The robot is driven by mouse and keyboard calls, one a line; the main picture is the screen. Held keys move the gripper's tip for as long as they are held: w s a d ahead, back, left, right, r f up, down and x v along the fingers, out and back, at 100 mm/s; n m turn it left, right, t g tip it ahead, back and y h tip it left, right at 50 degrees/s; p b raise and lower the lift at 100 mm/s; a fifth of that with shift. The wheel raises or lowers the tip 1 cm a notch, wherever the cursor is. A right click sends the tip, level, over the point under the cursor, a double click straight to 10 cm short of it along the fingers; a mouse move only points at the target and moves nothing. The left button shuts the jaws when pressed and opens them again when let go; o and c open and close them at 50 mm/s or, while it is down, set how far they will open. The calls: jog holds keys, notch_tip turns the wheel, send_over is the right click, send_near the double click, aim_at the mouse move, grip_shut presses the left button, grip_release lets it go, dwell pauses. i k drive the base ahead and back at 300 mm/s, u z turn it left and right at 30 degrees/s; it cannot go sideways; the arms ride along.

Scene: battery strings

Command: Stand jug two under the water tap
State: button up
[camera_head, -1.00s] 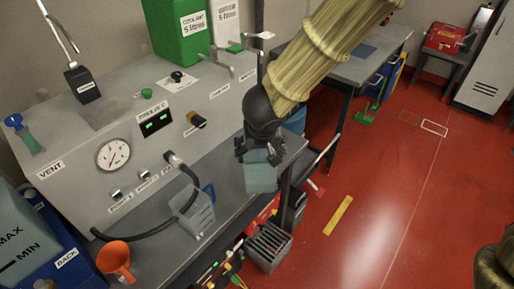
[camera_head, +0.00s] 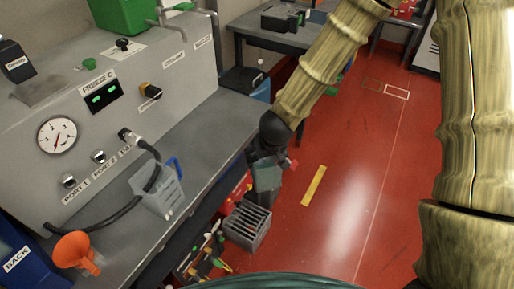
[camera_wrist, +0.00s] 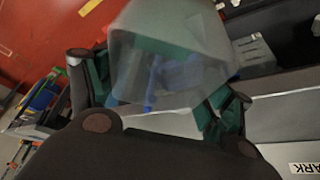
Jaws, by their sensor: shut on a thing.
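My gripper (camera_head: 267,160) is shut on a clear, greenish jug (camera_head: 267,179), held out past the bench's right end, above the floor. In the wrist view the jug (camera_wrist: 170,65) fills the space between the green-padded fingers, tilted in the picture; blue shows through its wall. I cannot read a number on it. A second clear jug (camera_head: 160,192) with a blue handle stands on the bench, with a black hose at its top. Metal tap parts (camera_head: 205,13) show at the top edge, right of the green coolant tank (camera_head: 120,14); the water tank is out of view.
The grey machine (camera_head: 105,130) stands behind the bench (camera_head: 215,125), whose right part is bare. An orange funnel (camera_head: 77,252) is at the front left. A grey slotted crate (camera_head: 247,226) and tools lie below. Red floor (camera_head: 345,180) is open at right.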

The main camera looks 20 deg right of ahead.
aim_at(220, 102)
jog(key=z, duration=1.85)
jog(key=i, duration=3.5)
jog(key=u, duration=3.95)
